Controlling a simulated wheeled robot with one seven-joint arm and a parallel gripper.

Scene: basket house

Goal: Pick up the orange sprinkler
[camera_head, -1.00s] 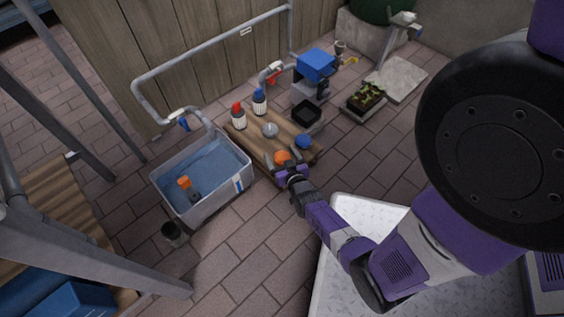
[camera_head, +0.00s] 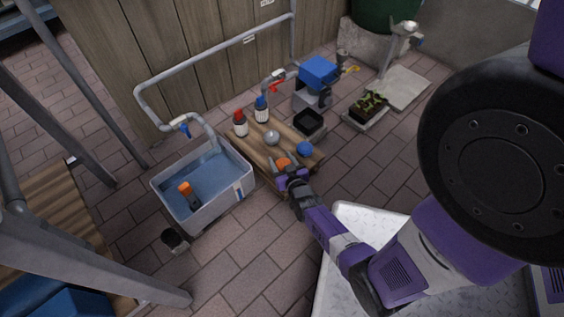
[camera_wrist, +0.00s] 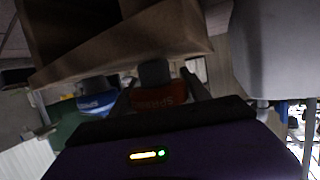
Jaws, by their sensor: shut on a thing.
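The orange sprinkler (camera_head: 283,162) is at the front edge of a low wooden board (camera_head: 253,148), seen in the head view. My gripper (camera_head: 284,167) reaches it from the front, with a finger on each side, and is shut on it. In the wrist view the orange sprinkler (camera_wrist: 160,94) shows lettering and a grey part between the fingers of my gripper (camera_wrist: 160,90). Whether it still touches the board I cannot tell. A similar blue item (camera_head: 305,149) sits just right of it on the board, and shows beside a finger in the wrist view (camera_wrist: 95,99).
Red-capped (camera_head: 240,124) and blue-capped (camera_head: 261,109) bottles and a grey round item (camera_head: 272,138) stand on the board. A water-filled tub (camera_head: 222,204) is close on the left. A black tray (camera_head: 309,122) and a planter (camera_head: 368,108) are behind right. Tiled floor in front is clear.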

